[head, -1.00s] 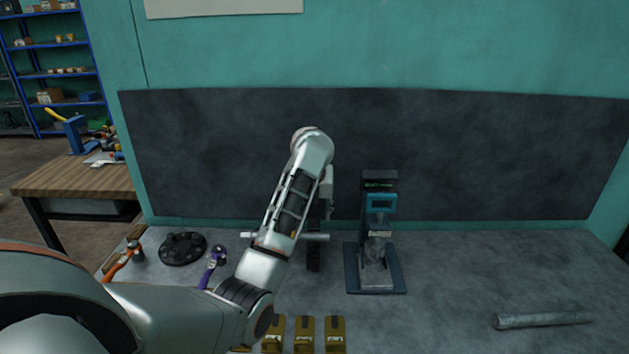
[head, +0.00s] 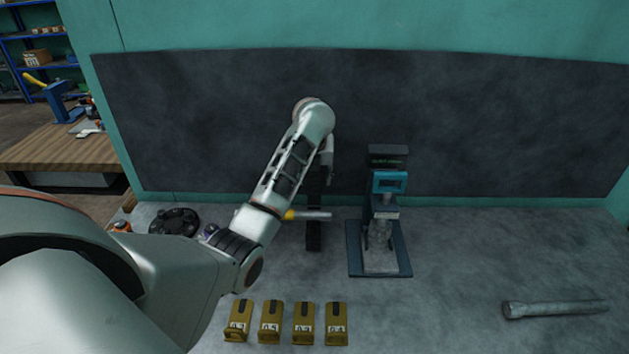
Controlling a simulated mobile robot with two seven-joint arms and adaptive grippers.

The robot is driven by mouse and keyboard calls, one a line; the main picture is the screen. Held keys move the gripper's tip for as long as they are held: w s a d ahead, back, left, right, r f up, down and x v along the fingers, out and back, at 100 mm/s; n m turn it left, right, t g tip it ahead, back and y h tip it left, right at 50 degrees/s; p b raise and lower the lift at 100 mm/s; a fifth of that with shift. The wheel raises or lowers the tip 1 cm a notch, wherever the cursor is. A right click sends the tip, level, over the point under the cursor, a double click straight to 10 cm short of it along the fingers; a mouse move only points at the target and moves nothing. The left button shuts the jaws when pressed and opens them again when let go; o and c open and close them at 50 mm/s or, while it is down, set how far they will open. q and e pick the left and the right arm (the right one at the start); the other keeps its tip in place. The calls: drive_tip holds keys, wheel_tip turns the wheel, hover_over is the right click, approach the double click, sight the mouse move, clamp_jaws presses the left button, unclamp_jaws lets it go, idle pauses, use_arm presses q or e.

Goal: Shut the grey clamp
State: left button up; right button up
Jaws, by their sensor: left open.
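A device with a dark blue base (head: 403,268), a column and a blue-framed display stands on the bench, right of my arm. A grey fixture (head: 381,236) sits low on its front. I cannot tell for sure whether this is the grey clamp, or whether it is open. My left gripper (head: 321,180) points down beyond my forearm, left of the device and apart from it. It is open; its fingers are small, dark and partly hidden by my arm. I see nothing held in it. My right gripper is out of view.
A grey bar with a yellow part (head: 313,216) crosses a dark upright piece behind my forearm. Several gold labelled blocks (head: 303,322) stand at the front. A black round part (head: 174,221) is at the left, a grey pipe (head: 555,309) at the right. The bench between device and pipe is clear.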

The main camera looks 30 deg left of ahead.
use_arm(q)
drive_tip(key=shift+x, duration=1.35)
clamp_jaws()
drive_tip(key=shift+c, duration=2.2)
unclamp_jaws()
drive_tip(key=shift+s+d+f, duration=0.2)
drive_tip(key=shift+s+d, duration=0.45)
drive_tip(key=shift+s, duration=0.45)
drive_tip(key=shift+s+d+f, duration=0.15)
drive_tip(key=shift+s+d, duration=0.5)
drive_tip(key=shift+s, duration=0.4)
drive_tip(key=shift+s+d+f, duration=0.2)
drive_tip(key=shift+s+d, duration=0.5)
drive_tip(key=shift+s, duration=0.4)
drive_tip(key=o, duration=0.6)
